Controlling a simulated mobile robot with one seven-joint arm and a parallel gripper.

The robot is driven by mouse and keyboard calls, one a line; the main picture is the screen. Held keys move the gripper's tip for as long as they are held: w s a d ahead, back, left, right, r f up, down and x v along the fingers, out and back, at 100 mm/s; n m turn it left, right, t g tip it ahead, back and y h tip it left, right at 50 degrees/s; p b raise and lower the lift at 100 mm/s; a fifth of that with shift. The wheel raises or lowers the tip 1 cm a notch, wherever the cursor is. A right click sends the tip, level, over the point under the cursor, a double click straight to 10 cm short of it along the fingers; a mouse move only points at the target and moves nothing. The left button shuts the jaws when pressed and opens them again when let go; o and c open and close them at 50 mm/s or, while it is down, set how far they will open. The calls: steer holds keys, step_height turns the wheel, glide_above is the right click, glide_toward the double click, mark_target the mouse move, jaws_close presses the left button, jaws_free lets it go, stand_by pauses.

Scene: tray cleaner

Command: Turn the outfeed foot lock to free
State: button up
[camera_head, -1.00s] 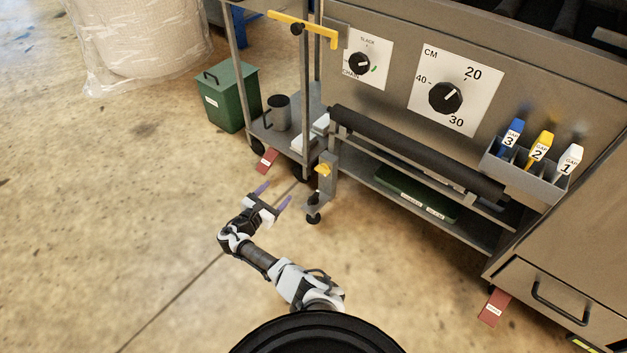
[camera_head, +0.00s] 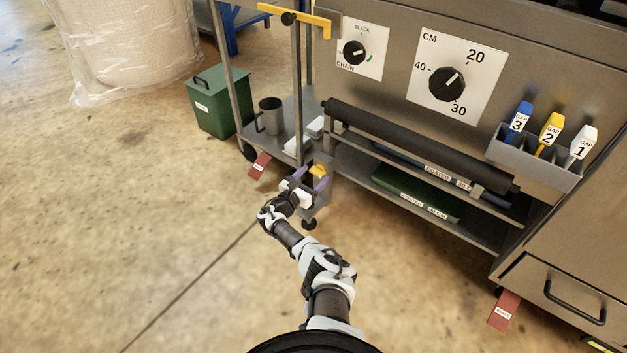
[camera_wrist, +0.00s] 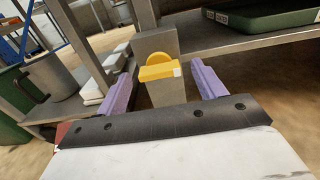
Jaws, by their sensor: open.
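The foot lock is a small yellow knob (camera_head: 318,171) on a grey upright block at the left front leg of the machine. In the wrist view the yellow knob (camera_wrist: 159,70) has a flat bar across its front and a rounded part behind, on the grey block (camera_wrist: 157,42). My gripper (camera_head: 309,173) is open at the knob. In the wrist view the purple fingers of my gripper (camera_wrist: 160,90) stand to either side of the knob with gaps; I see no contact. No marking for the lock's positions is readable.
A cart with a metal mug (camera_head: 270,116) stands left of the block. A green bin (camera_head: 219,101) is beyond it. A dark roller (camera_head: 420,146) and a shelf with a green tray (camera_head: 415,193) are to the right. Red floor pedals (camera_head: 259,165) are near the feet. The floor at left is clear.

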steer(key=shift+w+d, duration=0.25)
steer(key=shift+w, duration=0.1)
steer(key=shift+c, duration=0.3)
steer(key=c, duration=0.9)
steer(key=shift+c, duration=0.2)
